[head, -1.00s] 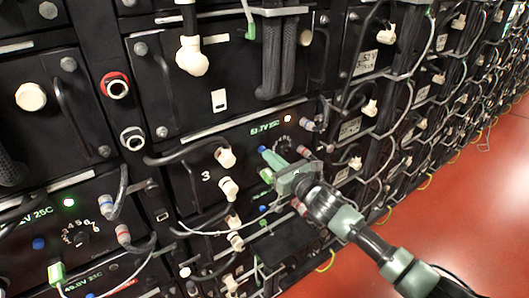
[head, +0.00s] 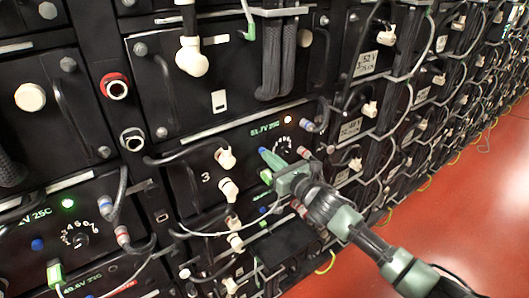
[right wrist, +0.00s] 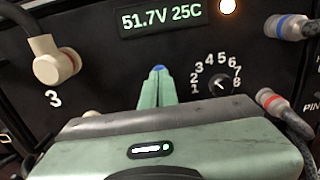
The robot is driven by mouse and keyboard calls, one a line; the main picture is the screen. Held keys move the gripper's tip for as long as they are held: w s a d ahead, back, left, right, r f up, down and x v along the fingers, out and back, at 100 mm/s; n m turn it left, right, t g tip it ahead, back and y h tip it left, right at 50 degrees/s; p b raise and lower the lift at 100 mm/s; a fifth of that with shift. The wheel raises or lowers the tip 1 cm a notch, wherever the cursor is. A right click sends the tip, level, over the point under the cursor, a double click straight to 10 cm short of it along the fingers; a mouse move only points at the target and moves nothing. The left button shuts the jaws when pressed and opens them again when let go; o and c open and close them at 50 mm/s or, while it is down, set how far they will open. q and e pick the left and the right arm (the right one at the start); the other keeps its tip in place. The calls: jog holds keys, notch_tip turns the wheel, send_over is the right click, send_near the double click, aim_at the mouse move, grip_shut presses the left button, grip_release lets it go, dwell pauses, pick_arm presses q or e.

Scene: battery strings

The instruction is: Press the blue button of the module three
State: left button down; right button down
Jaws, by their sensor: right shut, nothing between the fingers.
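Module three (head: 190,160) is a black panel marked "3", with a lit "51.7V 25C" display (right wrist: 160,19). Its blue button (right wrist: 158,69) sits below the display, left of the numbered dial (right wrist: 218,83). My right gripper (head: 266,153) is shut and empty, with its green fingers pointing at the panel. In the right wrist view its fingertips (right wrist: 157,76) overlap the lower part of the button, and only a blue top edge shows. The tips are at the button or very close; I cannot tell whether it is pushed in. My left gripper is not in view.
An orange light (right wrist: 228,6) glows on the panel. A white connector (right wrist: 58,65) is to the left, and blue-ringed (right wrist: 288,27) and red-ringed (right wrist: 270,100) cable plugs are to the right. Similar modules surround it. The red floor (head: 450,215) at right is clear.

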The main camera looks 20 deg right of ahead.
jog(key=p+v, duration=0.1)
jog(key=v, duration=0.6)
dwell(0.3)
jog(key=shift+r, duration=0.1)
jog(key=s+d+f+m+g+h+b, duration=0.15)
jog(key=f+m, duration=0.35)
jog(key=f, duration=0.5)
jog(key=s+d+f+m+g+h, duration=0.1)
jog(key=d+f+m+h, duration=0.15)
jog(key=f+m, duration=0.45)
jog(key=s+d+f+m+g+h+b, duration=0.15)
jog(key=s+f+m, duration=0.35)
jog(key=f, duration=0.7)
jog(key=s+d+f+m+g, duration=0.2)
jog(key=s+f+m+g, duration=0.15)
jog(key=s+f, duration=0.6)
jog(key=s+a+f+m+g+b, duration=0.1)
jog(key=s+a+f+m+g, duration=0.1)
jog(key=s+f+m, duration=0.3)
jog(key=s+a+f+m+g+b, duration=0.1)
jog(key=s+f+m, duration=0.5)
jog(key=s+f, duration=0.6)
jog(key=s+a+f+m+g+b, duration=0.1)
jog(key=s+f+m+g, duration=0.4)
jog(key=s, duration=1.6)
notch_tip(320, 180, down, 4)
jog(key=shift+s+a+f+m+h, duration=0.3)
jog(key=shift+a+m, duration=0.25)
jog(key=shift+a, duration=0.35)
